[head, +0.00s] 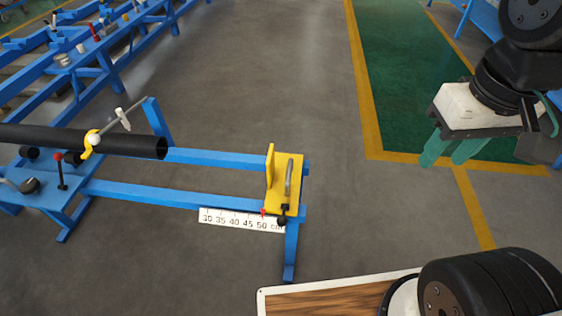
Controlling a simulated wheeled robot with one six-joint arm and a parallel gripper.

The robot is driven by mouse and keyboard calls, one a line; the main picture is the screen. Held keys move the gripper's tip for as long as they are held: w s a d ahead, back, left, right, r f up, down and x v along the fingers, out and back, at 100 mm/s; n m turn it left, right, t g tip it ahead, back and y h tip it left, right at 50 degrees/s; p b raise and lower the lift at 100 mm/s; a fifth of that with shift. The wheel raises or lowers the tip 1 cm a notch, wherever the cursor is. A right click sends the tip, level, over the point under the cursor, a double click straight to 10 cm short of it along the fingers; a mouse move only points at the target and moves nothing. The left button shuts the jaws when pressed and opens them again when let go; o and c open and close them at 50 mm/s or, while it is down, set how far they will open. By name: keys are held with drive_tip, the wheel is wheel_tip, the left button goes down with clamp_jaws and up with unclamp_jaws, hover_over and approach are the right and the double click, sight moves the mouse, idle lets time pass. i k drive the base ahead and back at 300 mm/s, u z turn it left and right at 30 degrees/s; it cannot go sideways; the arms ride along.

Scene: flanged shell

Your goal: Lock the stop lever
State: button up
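The yellow stop (271,180) sits at the right end of the blue rail frame. A grey lever (289,178) stands up on its yellow plate, and a small dark knob (282,221) shows at its front edge. I cannot tell from this view whether the lever is locked. My gripper (447,156) is at the upper right, above the floor and well to the right of the stop. Its two green fingers are apart with nothing between them.
A black pipe (120,142) lies on the blue frame at left, its open end facing the stop. A ruler (240,220) runs along the front rail. A wooden board (330,297) is at the bottom. Floor between stop and gripper is clear.

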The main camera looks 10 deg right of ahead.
sight(282, 221)
drive_tip(key=u, duration=1.35)
drive_tip(key=k, duration=0.45)
drive_tip(key=z, duration=1.1)
